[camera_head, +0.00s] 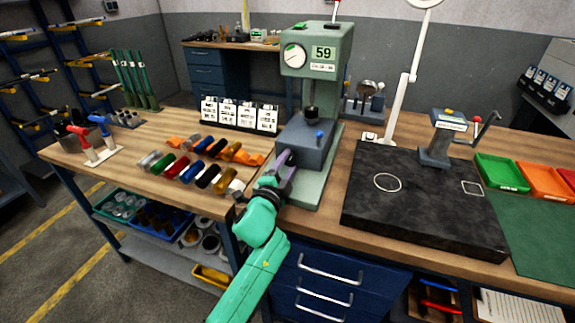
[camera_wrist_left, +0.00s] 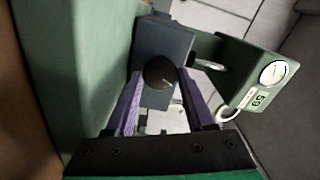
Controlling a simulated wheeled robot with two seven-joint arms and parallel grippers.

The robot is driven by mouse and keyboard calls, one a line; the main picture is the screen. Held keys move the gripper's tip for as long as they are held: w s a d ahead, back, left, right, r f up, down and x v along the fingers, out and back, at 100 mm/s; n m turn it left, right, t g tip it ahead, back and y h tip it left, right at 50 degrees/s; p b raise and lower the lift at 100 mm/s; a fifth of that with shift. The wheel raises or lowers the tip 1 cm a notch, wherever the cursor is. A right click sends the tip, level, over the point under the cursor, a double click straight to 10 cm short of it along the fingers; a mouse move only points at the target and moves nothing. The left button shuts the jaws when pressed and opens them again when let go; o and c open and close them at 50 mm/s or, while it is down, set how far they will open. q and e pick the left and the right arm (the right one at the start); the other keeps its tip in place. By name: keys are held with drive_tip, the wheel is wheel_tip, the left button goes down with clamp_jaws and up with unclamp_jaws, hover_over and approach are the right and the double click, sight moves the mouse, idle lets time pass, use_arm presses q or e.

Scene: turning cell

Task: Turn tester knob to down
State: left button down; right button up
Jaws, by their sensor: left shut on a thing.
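The tester (camera_head: 311,62) is a green press-like machine with a round gauge and a "59" label, standing on the wooden bench. In the left wrist view the dark round knob (camera_wrist_left: 160,72) sits on the block's face. My left gripper (camera_head: 286,157) reaches the front left side of the block. In the left wrist view its two purple fingers (camera_wrist_left: 160,82) lie on either side of the knob, shut on it. In the head view the knob is hidden by the gripper. My right gripper is not in view.
Coloured cylinders (camera_head: 198,170) lie in rows left of my arm, before white label cards (camera_head: 240,115). A black slab (camera_head: 410,200) lies right of the tester, with a lamp post (camera_head: 398,100) behind it. Green and orange trays (camera_head: 540,182) are at far right.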

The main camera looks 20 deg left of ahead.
use_arm(q)
drive_tip(key=n, duration=0.4)
drive_tip(key=shift+n, duration=0.4)
drive_tip(key=shift+p, duration=0.3)
drive_tip(key=shift+c, duration=1.4)
unclamp_jaws()
drive_tip(key=s+a+b, duration=0.1)
drive_tip(key=s+b, duration=0.1)
drive_tip(key=s, duration=1.2)
drive_tip(key=shift+s, duration=0.3)
